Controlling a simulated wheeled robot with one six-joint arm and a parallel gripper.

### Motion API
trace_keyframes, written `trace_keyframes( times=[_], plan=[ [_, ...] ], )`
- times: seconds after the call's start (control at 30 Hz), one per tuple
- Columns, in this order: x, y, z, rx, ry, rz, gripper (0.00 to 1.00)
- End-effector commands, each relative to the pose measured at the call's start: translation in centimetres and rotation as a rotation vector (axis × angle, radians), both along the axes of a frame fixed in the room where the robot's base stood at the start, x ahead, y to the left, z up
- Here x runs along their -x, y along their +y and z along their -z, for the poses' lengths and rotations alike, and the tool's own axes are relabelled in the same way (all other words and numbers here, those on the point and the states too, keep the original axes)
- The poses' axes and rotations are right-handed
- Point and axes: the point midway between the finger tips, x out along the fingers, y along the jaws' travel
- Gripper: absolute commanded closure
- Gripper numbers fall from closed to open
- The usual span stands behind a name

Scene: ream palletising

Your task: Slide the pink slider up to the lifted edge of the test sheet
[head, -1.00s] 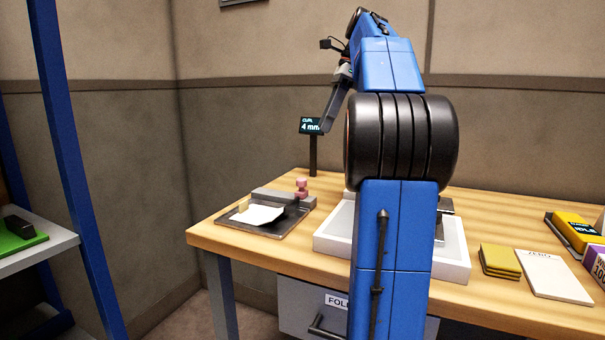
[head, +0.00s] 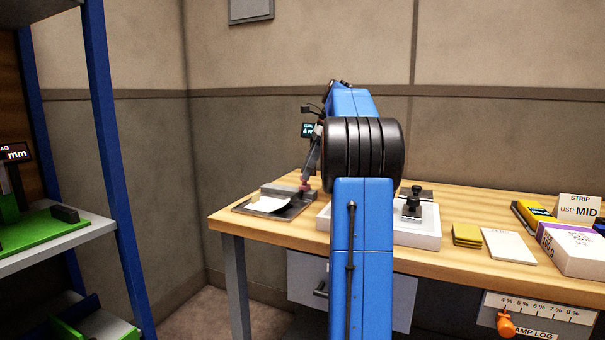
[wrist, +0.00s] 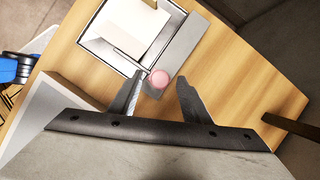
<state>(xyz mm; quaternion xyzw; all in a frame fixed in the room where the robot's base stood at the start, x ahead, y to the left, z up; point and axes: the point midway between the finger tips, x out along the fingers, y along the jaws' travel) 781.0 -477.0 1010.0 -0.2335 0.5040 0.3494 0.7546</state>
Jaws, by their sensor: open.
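The pink slider (head: 304,186) sits at the right end of a grey bar on the flat gauge plate (head: 296,212). In the wrist view its round pink top (wrist: 160,79) lies between my two fingertips, close to the left finger; I cannot tell whether they touch. My gripper (wrist: 160,84) is open and points down at it; in the head view the gripper (head: 306,176) reaches down to the slider. The white test sheet (head: 270,204) lies on the plate, left of the slider; it also shows in the wrist view (wrist: 128,28). Its lifted edge is hard to make out.
A white tray (head: 418,240) with a black-knobbed device stands right of the plate. Yellow pads (head: 467,234), a white booklet (head: 508,245) and a purple-white box (head: 572,250) lie farther right.

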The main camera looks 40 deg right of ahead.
Motion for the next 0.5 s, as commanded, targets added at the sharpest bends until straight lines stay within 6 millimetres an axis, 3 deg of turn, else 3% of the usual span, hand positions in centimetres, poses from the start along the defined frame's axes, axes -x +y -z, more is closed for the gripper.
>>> trace_keyframes(
  times=[0.37, 0.4, 0.5],
  plan=[
    [-0.38, -0.38, 0.66, 0.0, 0.0, 0.002, 0.57],
    [-0.38, -0.38, 0.65, 0.0, 0.0, 0.002, 0.59],
    [-0.37, -0.38, 0.64, 0.0, 0.0, 0.002, 0.83]
  ],
)
